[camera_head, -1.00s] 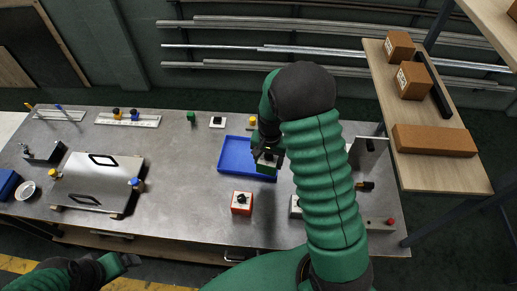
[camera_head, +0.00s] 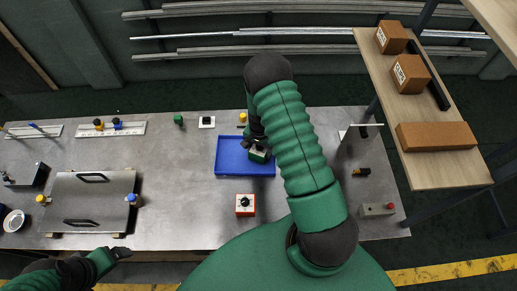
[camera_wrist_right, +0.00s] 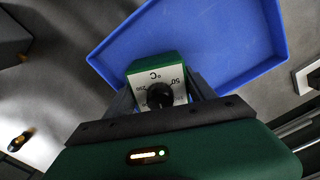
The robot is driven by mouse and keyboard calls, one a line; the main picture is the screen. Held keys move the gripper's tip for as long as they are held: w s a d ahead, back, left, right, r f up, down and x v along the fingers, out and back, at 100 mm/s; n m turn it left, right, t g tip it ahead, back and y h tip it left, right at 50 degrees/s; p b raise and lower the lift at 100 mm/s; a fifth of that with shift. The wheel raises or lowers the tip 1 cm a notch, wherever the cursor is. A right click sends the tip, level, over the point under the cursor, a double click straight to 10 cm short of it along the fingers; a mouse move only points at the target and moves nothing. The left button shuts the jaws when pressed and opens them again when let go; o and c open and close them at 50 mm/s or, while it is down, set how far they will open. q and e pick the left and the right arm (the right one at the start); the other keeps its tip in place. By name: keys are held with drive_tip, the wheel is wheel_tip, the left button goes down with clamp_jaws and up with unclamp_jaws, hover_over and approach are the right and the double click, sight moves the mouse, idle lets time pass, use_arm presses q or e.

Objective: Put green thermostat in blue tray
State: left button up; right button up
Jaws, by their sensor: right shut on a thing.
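The green thermostat (camera_head: 260,156), with a white dial face and black knob, is held in my right gripper (camera_head: 256,146). In the head view it overlaps the right part of the blue tray (camera_head: 229,168). In the right wrist view the thermostat (camera_wrist_right: 148,68) sits between the fingers of the right gripper (camera_wrist_right: 160,92), in front of the blue tray's near edge (camera_wrist_right: 205,40). Its height above the tray floor is hard to tell. The rest of the tray looks empty. My left gripper (camera_head: 120,254) is low at the left, by the table's front edge; its jaws are unclear.
A red thermostat-like box (camera_head: 245,205) stands in front of the tray. A small white switch box (camera_head: 207,122) and a green piece (camera_head: 178,119) are behind it. A metal plate with handles (camera_head: 92,203) lies left. A wooden shelf (camera_head: 430,115) overhangs the right side.

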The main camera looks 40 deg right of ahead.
drive_tip(key=shift+w+f, duration=0.1)
drive_tip(key=shift+f, duration=0.05)
drive_tip(key=shift+c, duration=0.8)
drive_tip(key=shift+s+a, duration=0.15)
drive_tip(key=shift+s, duration=0.1)
drive_tip(key=o, duration=1.4)
drive_tip(key=shift+s, duration=0.1)
drive_tip(key=o, duration=0.3)
drive_tip(key=shift+w, duration=0.2)
